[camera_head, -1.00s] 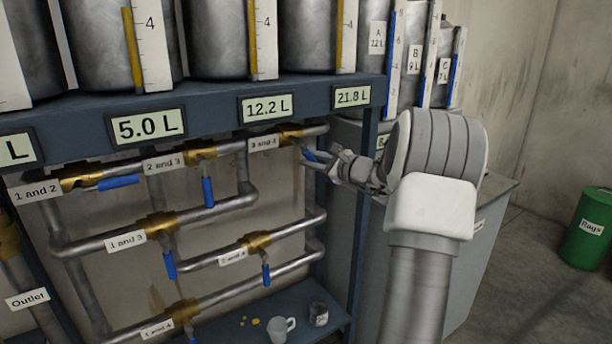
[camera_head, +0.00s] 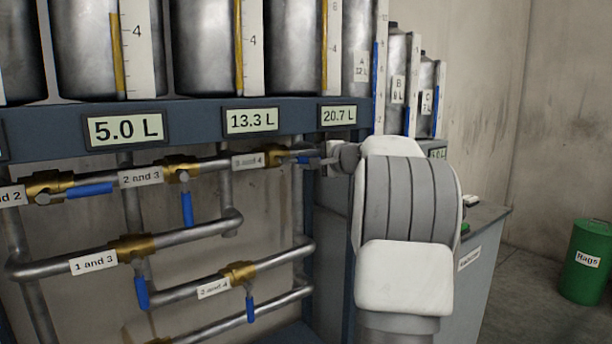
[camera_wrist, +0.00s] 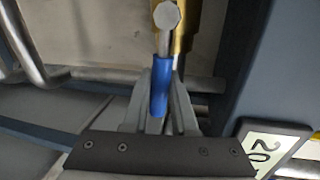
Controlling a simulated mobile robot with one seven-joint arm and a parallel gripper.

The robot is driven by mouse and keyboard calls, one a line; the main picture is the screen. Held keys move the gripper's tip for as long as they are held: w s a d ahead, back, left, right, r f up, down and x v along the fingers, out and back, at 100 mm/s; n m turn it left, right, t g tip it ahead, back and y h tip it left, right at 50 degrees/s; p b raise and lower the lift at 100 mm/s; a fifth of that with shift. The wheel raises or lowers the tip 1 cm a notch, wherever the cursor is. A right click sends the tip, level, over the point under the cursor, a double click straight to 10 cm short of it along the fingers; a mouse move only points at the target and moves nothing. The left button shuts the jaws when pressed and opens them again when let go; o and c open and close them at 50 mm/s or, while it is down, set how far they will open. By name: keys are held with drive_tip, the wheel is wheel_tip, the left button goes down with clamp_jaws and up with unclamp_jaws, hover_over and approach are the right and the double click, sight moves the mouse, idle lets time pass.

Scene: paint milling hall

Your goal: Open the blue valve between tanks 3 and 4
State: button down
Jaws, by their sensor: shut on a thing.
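The valve labelled "3 and 4" (camera_head: 278,155) is a brass body on the top pipe, with its label on the left. Its blue handle (camera_head: 302,159) points right, about in line with the pipe. My gripper (camera_head: 322,159) is at the handle's right end, partly hidden by my wrist. In the wrist view the blue handle (camera_wrist: 161,84) lies between the two fingers of my gripper (camera_wrist: 157,112), which are shut on it. The displays under the third and fourth tanks read 13.3 L (camera_head: 251,121) and 20.7 L (camera_head: 338,114).
Other blue-handled valves are "2 and 3" (camera_head: 182,170), "1 and 3" (camera_head: 132,247) and "2 and 4" (camera_head: 239,273). The rack's blue beam (camera_head: 195,118) runs just above the top pipe. A grey cabinet (camera_head: 480,262) and green rags bin (camera_head: 587,265) stand to the right.

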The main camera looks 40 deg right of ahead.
drive_tip(key=shift+r+n+b, duration=0.35)
drive_tip(key=shift+r+n, duration=0.05)
drive_tip(key=shift+r, duration=0.05)
drive_tip(key=shift+r+h, duration=0.1)
drive_tip(key=shift+h, duration=0.2)
drive_tip(key=c, duration=0.7)
unclamp_jaws()
drive_tip(key=s+r, duration=0.3)
drive_tip(key=s, duration=1.4)
drive_tip(key=shift+a+p, duration=0.35)
drive_tip(key=shift+p, duration=0.1)
